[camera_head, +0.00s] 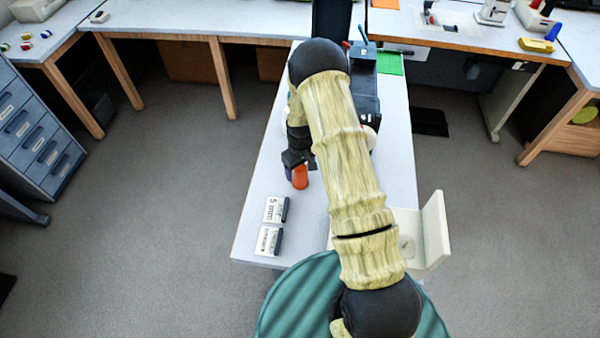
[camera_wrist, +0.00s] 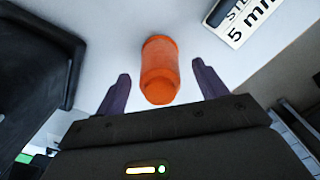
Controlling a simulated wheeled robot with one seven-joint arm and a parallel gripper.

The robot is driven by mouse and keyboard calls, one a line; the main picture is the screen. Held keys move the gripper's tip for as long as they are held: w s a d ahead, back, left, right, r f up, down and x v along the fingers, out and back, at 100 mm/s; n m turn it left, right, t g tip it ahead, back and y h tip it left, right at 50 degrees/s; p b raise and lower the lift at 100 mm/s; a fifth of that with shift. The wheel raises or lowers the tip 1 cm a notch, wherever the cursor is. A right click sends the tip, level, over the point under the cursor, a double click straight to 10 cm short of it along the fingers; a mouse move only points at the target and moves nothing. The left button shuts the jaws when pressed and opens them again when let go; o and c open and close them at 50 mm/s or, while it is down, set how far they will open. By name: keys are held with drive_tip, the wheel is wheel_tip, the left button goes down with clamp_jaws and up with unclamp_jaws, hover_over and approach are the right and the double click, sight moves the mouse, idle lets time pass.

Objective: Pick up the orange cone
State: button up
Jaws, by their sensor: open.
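The orange cone (camera_head: 300,177) stands on the white table, left of my arm in the head view. In the wrist view the orange cone (camera_wrist: 160,70) lies between and a little beyond my two dark fingers, with a gap on each side. It looks like a rounded orange body, and its far end is partly out of clear sight. My gripper (camera_wrist: 161,92) is open with nothing held. In the head view my gripper (camera_head: 297,168) is right at the cone, partly hidden by my own wrist.
Two labelled blocks, one nearer the cone (camera_head: 273,210) and one at the front (camera_head: 267,240), lie on the white table (camera_head: 250,215). A dark box-like device (camera_head: 365,95) stands farther back. A cream angled stand (camera_head: 432,230) is at the right edge. The table's left edge is close.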

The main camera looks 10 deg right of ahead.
drive_tip(key=shift+f, duration=0.2)
idle(0.4)
drive_tip(key=c, duration=1.2)
drive_tip(key=shift+o, duration=0.2)
drive_tip(key=shift+r, duration=0.15)
wheel_tip(320, 180, up, 10)
drive_tip(key=b, duration=0.2)
drive_tip(key=shift+b, duration=0.35)
